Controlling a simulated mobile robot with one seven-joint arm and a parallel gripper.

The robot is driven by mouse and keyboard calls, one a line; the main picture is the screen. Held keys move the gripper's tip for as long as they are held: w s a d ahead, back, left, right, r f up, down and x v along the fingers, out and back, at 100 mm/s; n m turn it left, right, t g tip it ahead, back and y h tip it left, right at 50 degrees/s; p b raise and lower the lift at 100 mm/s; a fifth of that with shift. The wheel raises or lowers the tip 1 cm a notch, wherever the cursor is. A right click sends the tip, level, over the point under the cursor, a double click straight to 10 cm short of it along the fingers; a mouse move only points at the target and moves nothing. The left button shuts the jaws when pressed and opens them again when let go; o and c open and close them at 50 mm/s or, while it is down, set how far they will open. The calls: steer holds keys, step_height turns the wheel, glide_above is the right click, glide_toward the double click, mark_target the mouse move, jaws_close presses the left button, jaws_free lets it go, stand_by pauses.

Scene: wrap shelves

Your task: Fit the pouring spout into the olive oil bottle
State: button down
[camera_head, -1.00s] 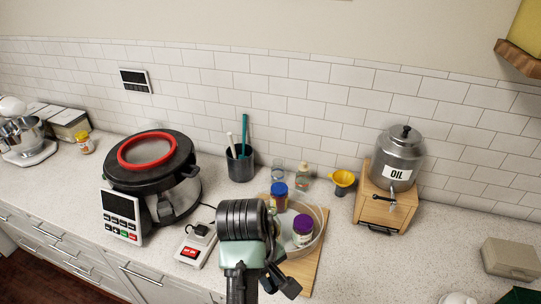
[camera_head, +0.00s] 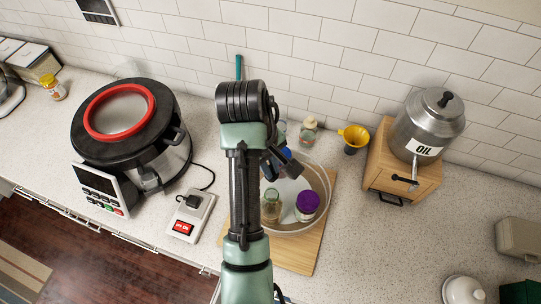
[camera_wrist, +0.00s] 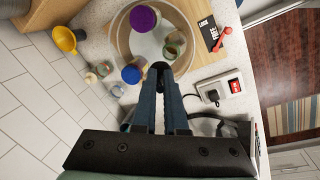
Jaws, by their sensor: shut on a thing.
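My gripper (camera_wrist: 160,72) points down over the edge of a clear round tray (camera_wrist: 118,40). Its fingers are close together on a small dark piece at their tips. I cannot tell for sure that this is the pouring spout. A greenish glass bottle or jar (camera_wrist: 175,43) stands in the tray just beyond the fingertips; it also shows in the head view (camera_head: 271,207). A small clear bottle with a pale cap (camera_head: 309,128) stands by the wall. No readable label marks either as the olive oil bottle. My arm hides part of the tray in the head view.
A purple-lidded jar (camera_head: 307,203) and a blue-lidded jar (camera_wrist: 132,74) are close by. A wooden board (camera_head: 290,255) lies under the tray. A yellow funnel (camera_head: 354,134) and steel oil dispenser (camera_head: 428,120) stand right; a large cooker (camera_head: 128,130) stands left.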

mark_target(270, 188)
steer(key=shift+s+r, duration=0.1)
steer(key=shift+s, duration=0.2)
steer(key=shift+w+f, duration=0.2)
steer(key=shift+f, duration=0.25)
steer(key=shift+s+f+b, duration=0.15)
steer(key=shift+f+b, duration=0.75)
steer(key=shift+f, duration=0.55)
step_height(270, 188, down, 2)
steer(key=shift+f+b, duration=0.1)
steer(key=shift+b, duration=0.35)
steer(key=shift+p, duration=1.25)
steer(key=shift+f+b, duration=0.5)
steer(key=shift+f, duration=0.95)
steer(key=c, duration=0.9)
jaws_free()
steer(key=shift+r, duration=0.1)
